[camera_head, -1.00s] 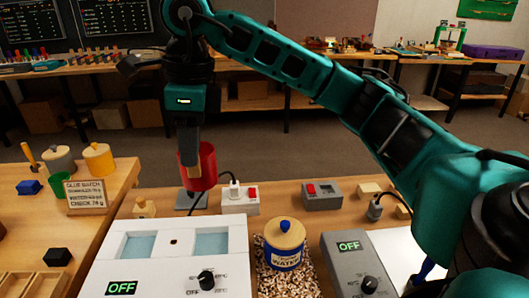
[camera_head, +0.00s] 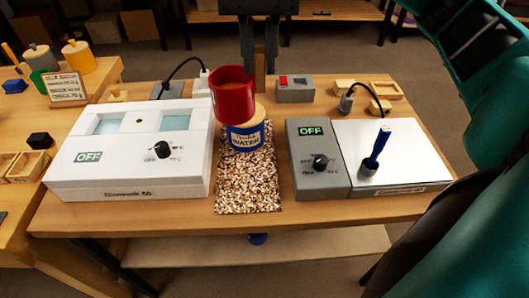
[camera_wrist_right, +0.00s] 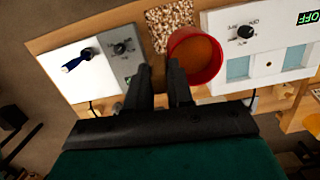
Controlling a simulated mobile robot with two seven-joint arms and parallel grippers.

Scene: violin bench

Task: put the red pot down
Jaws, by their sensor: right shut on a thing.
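The red pot (camera_head: 232,97) is upright, with an orange-brown filling showing inside. My right gripper (camera_head: 259,62) is shut on the pot's wooden handle (camera_head: 260,72) and appears to hold it up above the bench. In the head view the pot overlaps the lid of the blue water jar (camera_head: 246,134); I cannot tell the gap between them. In the right wrist view the pot (camera_wrist_right: 196,58) shows beside the fingers (camera_wrist_right: 160,84), with the speckled mat beyond it. My left gripper is not in view.
The speckled mat (camera_head: 248,185) lies between a white box with a dial (camera_head: 130,180) and a grey unit (camera_head: 318,178) with a white plate (camera_head: 400,140) holding a blue-handled tool (camera_head: 379,147). A grey box with a red switch (camera_head: 294,92) stands behind. All dials' displays read OFF.

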